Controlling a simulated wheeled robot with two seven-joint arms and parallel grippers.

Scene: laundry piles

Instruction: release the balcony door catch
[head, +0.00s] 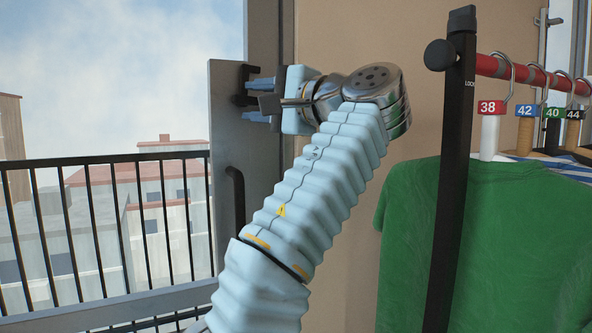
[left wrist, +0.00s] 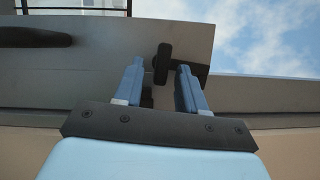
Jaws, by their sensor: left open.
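The balcony door's catch (head: 243,84) is a small dark lever on the grey door edge plate (head: 228,150). In the left wrist view the catch (left wrist: 162,63) shows as a black T-shaped piece between my blue fingertips. My left gripper (head: 262,101) is at the catch, its fingers open on either side of it; it also shows in the left wrist view (left wrist: 160,68). I cannot tell whether either finger touches the catch. Part of the catch is hidden behind my fingers in the head view. My right gripper is not in view.
A dark door handle (head: 236,195) sits below the catch. To the right stands a clothes rack with a black post (head: 452,180), a red rail (head: 520,72) and a green shirt (head: 490,240) on a hanger. A balcony railing (head: 100,160) lies beyond the glass.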

